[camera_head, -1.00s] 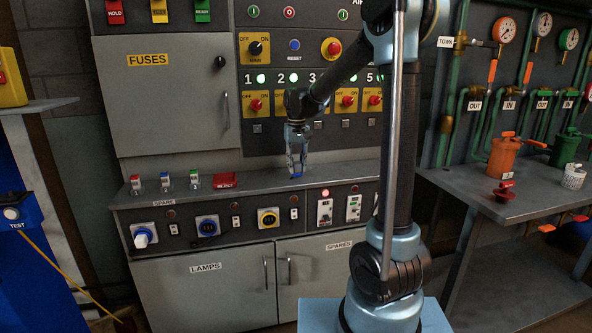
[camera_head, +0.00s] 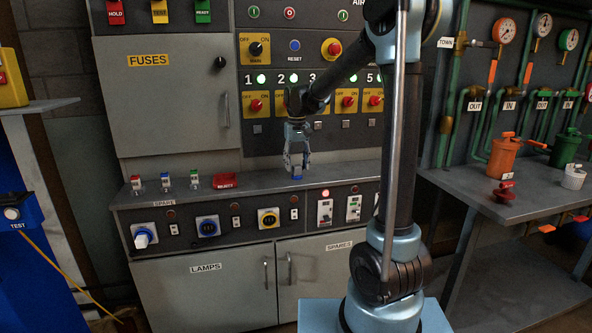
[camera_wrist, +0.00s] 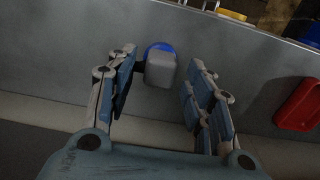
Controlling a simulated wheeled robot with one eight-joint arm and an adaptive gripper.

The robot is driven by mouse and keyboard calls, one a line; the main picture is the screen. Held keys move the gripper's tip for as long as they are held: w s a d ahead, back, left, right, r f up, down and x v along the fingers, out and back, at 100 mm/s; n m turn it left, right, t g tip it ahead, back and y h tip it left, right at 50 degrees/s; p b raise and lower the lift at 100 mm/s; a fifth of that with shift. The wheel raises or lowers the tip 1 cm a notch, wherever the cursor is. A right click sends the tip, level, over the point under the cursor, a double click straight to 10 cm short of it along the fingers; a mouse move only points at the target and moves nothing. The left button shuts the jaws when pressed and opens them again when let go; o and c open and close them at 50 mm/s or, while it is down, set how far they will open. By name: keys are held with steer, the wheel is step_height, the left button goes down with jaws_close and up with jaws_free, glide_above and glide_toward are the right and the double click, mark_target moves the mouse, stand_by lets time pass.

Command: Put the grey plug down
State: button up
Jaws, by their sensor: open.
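The grey plug (camera_wrist: 161,70) shows in the wrist view as a grey block with a blue part at its far end. It stands on the grey counter (camera_wrist: 262,60). In the head view only its blue part (camera_head: 297,177) shows clearly, near the counter's front edge. My gripper (camera_wrist: 165,82) is open, with its fingers spread on both sides of the plug. The right finger in the wrist view is clear of it; the left finger is close, and I cannot tell whether it touches. In the head view my gripper (camera_head: 296,163) is just above the blue part.
A red REJECT tray (camera_head: 225,180) lies left of my gripper on the counter. The switch panel (camera_head: 258,103) rises behind.

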mark_target(297, 165)
step_height(297, 165, up, 9)
steer(key=s+d, duration=0.8)
steer(key=s+d+f+m+t, duration=0.1)
steer(key=s+d+f, duration=0.5)
steer(key=s+f, duration=0.3)
steer(key=s+d+f+m+t, duration=0.1)
steer(key=s+d+f, duration=0.6)
steer(key=s, duration=0.8)
step_height(297, 165, down, 3)
steer(key=shift+s+d+f+m, duration=0.2)
steer(key=shift+s+m, duration=0.15)
steer(key=shift+m, duration=0.15)
steer(key=shift+w+f, duration=0.2)
steer(key=shift+w, duration=0.3)
